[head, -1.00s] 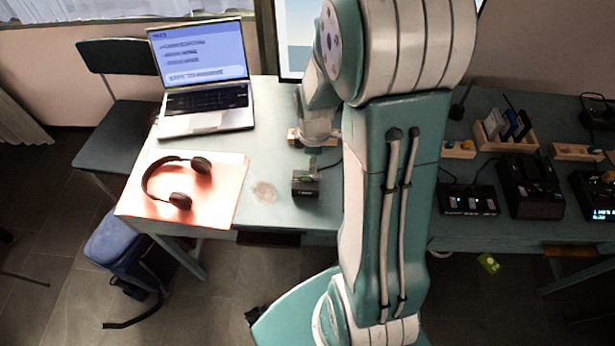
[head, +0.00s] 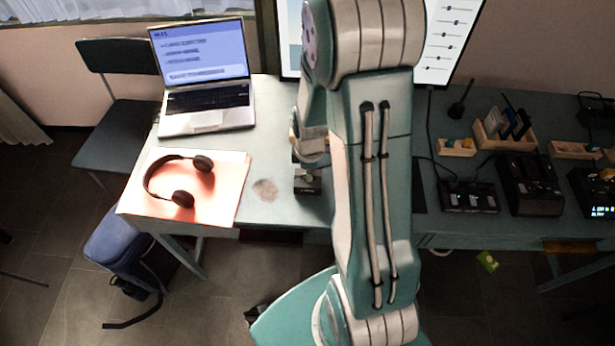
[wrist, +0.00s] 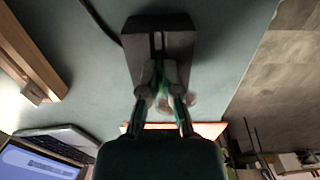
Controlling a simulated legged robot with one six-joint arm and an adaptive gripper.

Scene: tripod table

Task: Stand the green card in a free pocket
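A black slotted box (head: 307,182) stands on the teal table, partly hidden by my arm. It also shows in the wrist view (wrist: 178,45), with a slot in its top. My gripper (wrist: 160,75) is right over this box, with its two fingers close together. A thin green strip, apparently the green card (wrist: 160,88), shows between the fingers; I cannot tell whether they press on it. In the head view my gripper is mostly hidden behind my arm. A wooden rack (head: 484,140) on the right holds several dark, blue and white cards upright in its pockets.
Small wooden trays (head: 457,152) and black devices (head: 470,197) surround the rack. A monitor (head: 450,45) stands behind. A yellow-green item (head: 487,261) lies on the floor.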

